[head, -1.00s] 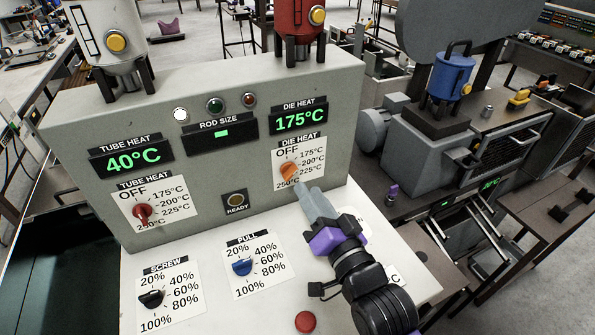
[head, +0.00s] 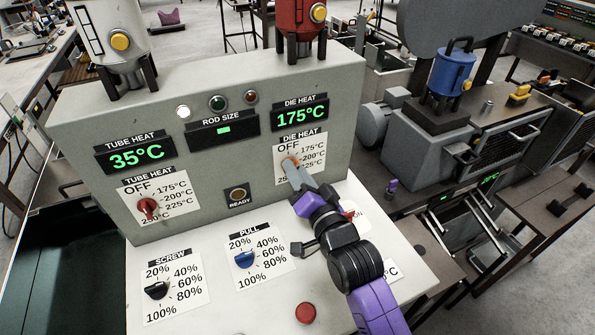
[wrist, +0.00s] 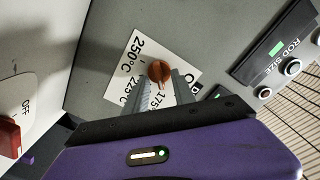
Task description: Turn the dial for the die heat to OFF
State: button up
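The orange die heat dial (head: 290,162) is on the upright grey panel, on a white label (head: 314,147) marked OFF, 175, 200, 225 and 250°C. The die heat display (head: 300,115) above it reads 175°C. My gripper (head: 296,174) is at the dial from the lower right and covers part of the label. In the wrist view the dial (wrist: 159,71) lies between the tips of my two grey fingers, which stand apart with label showing between them. Contact with the dial cannot be made out. The mark the dial points to is hard to tell.
The red tube heat dial (head: 147,208) is on the left of the panel, under a display (head: 136,155) reading 35°C. The black screw dial (head: 157,290), blue pull dial (head: 244,259) and red button (head: 305,313) are on the sloping front. A ready button (head: 237,194) is left of my gripper.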

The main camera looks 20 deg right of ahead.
grip_shut()
jog(key=shift+n, duration=0.3)
jog(key=shift+a+n+b, duration=0.15)
jog(key=shift+n, duration=1.95)
jog(key=shift+a+n+b, duration=0.1)
jog(key=shift+n+b, duration=0.05)
jog(key=shift+n, duration=1.95)
grip_release()
jog(key=shift+r, duration=0.1)
